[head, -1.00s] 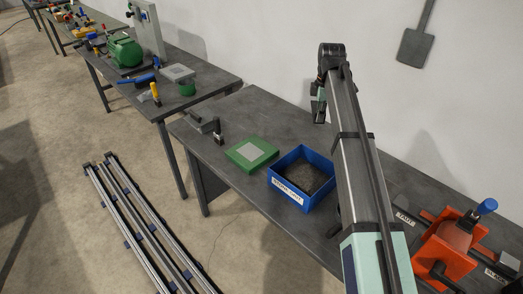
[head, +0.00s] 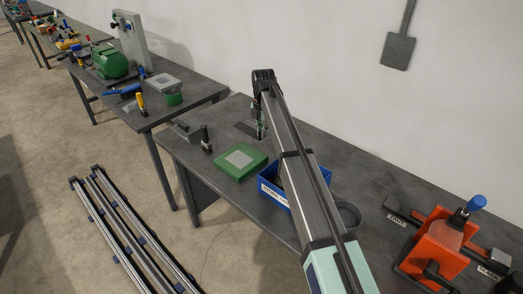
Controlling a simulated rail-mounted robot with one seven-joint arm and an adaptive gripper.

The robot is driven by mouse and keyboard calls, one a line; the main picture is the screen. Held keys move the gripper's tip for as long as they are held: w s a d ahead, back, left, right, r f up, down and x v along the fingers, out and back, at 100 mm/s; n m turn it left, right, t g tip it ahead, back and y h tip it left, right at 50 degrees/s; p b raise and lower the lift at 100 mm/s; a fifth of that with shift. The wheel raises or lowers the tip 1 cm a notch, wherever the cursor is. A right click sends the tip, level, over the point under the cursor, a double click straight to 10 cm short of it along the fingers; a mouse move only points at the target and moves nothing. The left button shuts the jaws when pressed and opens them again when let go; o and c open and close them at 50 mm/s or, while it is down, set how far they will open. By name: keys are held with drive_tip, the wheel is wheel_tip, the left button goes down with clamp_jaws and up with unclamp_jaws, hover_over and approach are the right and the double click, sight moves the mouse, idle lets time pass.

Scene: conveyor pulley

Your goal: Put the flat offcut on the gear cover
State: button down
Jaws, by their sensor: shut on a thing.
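The gear cover, which I take to be the green square block (head: 227,168) with a pale grey square on top, lies flat on the near bench. My gripper (head: 261,132) is behind it and to its right, partly hidden by my own arm. It is shut on a dark flat plate (head: 245,129), which I take to be the flat offcut. The plate sticks out to the left of the fingers, apart from the green block in the picture. Its height above the bench is hard to tell.
A blue labelled bin (head: 270,190) stands right of the green block, partly behind my arm. A black upright clamp (head: 205,138) stands at the bench's left end. A dark round container (head: 347,215) and an orange fixture (head: 435,245) are farther right.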

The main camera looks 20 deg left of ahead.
sight(262, 159)
wheel_tip(262, 159, down, 11)
drive_tip(key=shift+r+p, duration=0.2)
drive_tip(key=shift+p, duration=0.9)
drive_tip(key=shift+f, duration=0.2)
drive_tip(key=c, duration=1.3)
unclamp_jaws()
drive_tip(key=shift+r, duration=0.15)
wheel_tip(262, 159, up, 12)
drive_tip(key=b, duration=0.3)
drive_tip(key=shift+d+b, duration=0.15)
drive_tip(key=shift+b, duration=0.15)
